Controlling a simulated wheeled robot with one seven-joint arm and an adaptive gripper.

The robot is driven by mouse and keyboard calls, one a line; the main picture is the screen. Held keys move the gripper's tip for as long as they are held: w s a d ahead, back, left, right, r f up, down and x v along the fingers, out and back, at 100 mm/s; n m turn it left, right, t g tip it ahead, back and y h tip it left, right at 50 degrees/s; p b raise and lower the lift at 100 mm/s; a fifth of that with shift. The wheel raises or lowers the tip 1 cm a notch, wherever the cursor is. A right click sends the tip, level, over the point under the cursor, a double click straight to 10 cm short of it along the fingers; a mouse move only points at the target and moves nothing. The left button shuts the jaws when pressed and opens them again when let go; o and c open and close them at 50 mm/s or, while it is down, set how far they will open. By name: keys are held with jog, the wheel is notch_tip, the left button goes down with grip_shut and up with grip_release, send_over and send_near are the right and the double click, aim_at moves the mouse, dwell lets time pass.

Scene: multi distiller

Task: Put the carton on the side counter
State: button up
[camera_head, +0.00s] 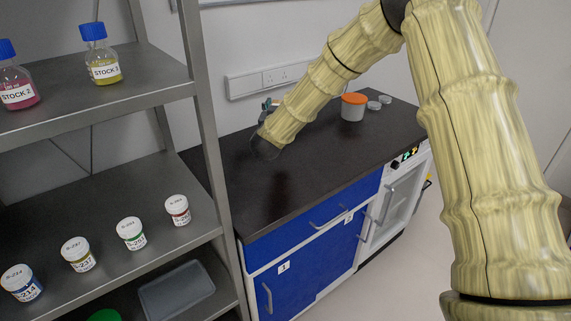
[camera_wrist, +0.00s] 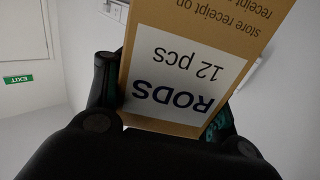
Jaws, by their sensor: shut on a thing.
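The carton (camera_wrist: 185,65) is a brown cardboard box with a white label reading "RODS 12 pcs", which appears upside down in the wrist view. My gripper (camera_wrist: 165,102) is shut on it, with one dark finger on each side. In the head view I cannot make out the carton; my forearm and wrist hide most of that area. The side counter (camera_head: 290,195) has a dark top over blue cabinet fronts. My wrist is over the back left part of this counter in the head view. I cannot tell whether the carton touches the counter.
A white tub with an orange lid (camera_head: 353,107) and small clear dishes (camera_head: 374,105) stand at the counter's back right. A grey shelf rack (camera_head: 185,95) with bottles and jars stands at the left. The counter's front middle is clear. A wall socket strip (camera_head: 262,82) runs behind.

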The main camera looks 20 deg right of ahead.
jog(key=shift+f+p, duration=0.8)
jog(key=shift+f, duration=4.35)
jog(key=shift+f, duration=0.15)
jog(key=o, duration=1.2)
jog(key=shift+o, duration=0.2)
jog(key=shift+r, duration=0.2)
jog(key=b+v, duration=0.2)
jog(key=v, duration=0.8)
jog(key=shift+s+a+f, duration=0.1)
jog(key=shift+s+a, duration=0.05)
jog(key=shift+s, duration=0.05)
jog(key=shift+b+v, duration=0.35)
jog(key=shift+v, duration=0.45)
